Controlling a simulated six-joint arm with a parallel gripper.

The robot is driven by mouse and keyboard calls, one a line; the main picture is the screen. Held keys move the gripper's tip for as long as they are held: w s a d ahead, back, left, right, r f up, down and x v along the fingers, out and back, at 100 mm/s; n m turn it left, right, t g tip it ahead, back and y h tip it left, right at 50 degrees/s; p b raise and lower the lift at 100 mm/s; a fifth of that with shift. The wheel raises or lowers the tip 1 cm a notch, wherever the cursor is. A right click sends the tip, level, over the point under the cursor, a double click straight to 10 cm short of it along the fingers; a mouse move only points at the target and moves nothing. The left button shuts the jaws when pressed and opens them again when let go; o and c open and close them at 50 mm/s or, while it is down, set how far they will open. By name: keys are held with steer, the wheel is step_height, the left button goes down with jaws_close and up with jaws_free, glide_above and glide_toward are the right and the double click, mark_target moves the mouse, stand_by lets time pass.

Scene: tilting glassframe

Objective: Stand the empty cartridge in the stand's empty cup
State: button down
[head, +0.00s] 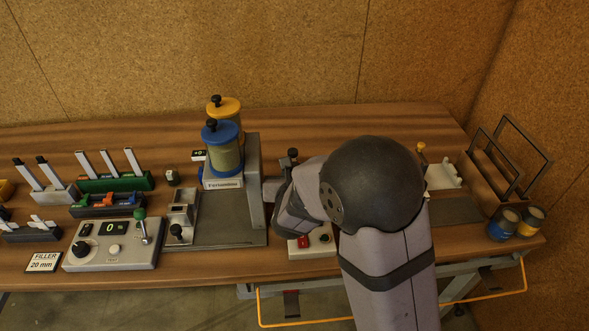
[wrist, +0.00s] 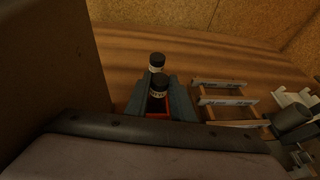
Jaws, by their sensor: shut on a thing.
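In the wrist view my gripper (wrist: 158,79) is shut on a black-capped cylinder (wrist: 158,86) with a pale band, which I take to be the cartridge. Something red (wrist: 155,106) shows between the fingers below it. A second black-topped cylinder with a pale band (wrist: 157,62) stands just beyond the fingertips. Whether the two touch is unclear. In the head view my own arm hides the gripper and what it holds. I cannot make out the stand's empty cup in either view, nor whether the held cylinder is empty.
A machine with a blue canister (head: 223,148) and a yellow canister (head: 226,112) stands left of my arm. A red-button box (head: 304,243) sits near the front edge. Dark upright frames (head: 510,155) and two banded cans (head: 503,224) (head: 530,221) are at the right.

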steer(key=shift+f, duration=0.2)
steer(key=c, duration=1.5)
jaws_free()
steer(key=shift+s+r, duration=0.15)
steer(key=shift+r, duration=0.1)
steer(key=shift+b+v, duration=2.2)
steer(key=shift+v, duration=3.65)
